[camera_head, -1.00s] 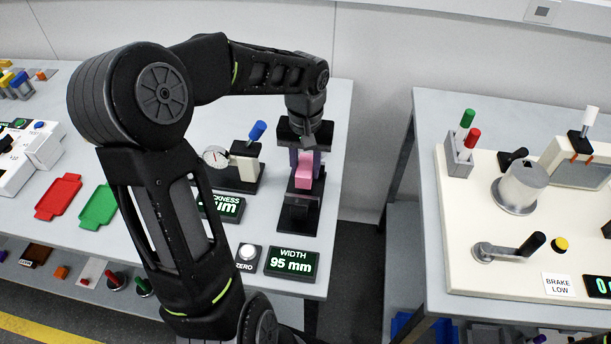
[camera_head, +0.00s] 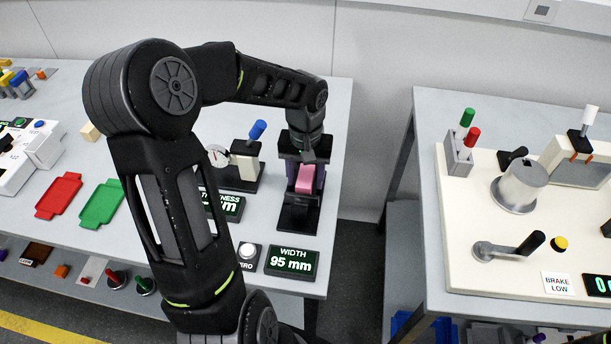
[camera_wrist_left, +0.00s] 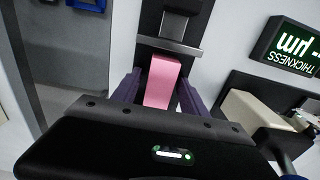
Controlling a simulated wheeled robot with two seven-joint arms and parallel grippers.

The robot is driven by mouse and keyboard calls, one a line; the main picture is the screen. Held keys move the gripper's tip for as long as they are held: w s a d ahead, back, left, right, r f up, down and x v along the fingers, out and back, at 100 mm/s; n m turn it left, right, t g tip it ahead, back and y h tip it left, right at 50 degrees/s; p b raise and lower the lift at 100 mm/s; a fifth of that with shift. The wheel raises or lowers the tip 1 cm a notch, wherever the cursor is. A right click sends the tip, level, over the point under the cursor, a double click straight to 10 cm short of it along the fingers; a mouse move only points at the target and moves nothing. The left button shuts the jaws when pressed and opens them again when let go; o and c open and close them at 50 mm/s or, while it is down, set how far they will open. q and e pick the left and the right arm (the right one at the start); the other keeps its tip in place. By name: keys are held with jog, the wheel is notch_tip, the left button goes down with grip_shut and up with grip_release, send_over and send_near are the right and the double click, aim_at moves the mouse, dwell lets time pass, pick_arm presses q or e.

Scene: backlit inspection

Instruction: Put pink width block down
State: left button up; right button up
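The pink width block (camera_head: 305,178) is at the black width gauge (camera_head: 297,218), near the right end of the left bench. The block also shows in the wrist view (camera_wrist_left: 164,82), lying lengthwise toward the gauge's metal jaw. My left gripper (camera_head: 306,173) is over the gauge, with a purple finger on each side of the block. In the wrist view the fingers look spread, with a narrow gap beside the block, so the gripper looks open. Its body hides the near end of the block, and contact underneath is hidden. My right gripper is out of view.
The width display (camera_head: 291,262) reads 95 mm. A thickness gauge with a blue handle (camera_head: 257,130) stands close left of the width gauge. Red (camera_head: 59,195) and green (camera_head: 101,204) trays lie farther left. A gap separates this bench from the right one.

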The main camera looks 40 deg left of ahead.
aim_at(305, 176)
pick_arm(q)
notch_tip(305, 176, up, 12)
jog(key=shift+r, duration=0.2)
dwell(0.6)
dwell(0.6)
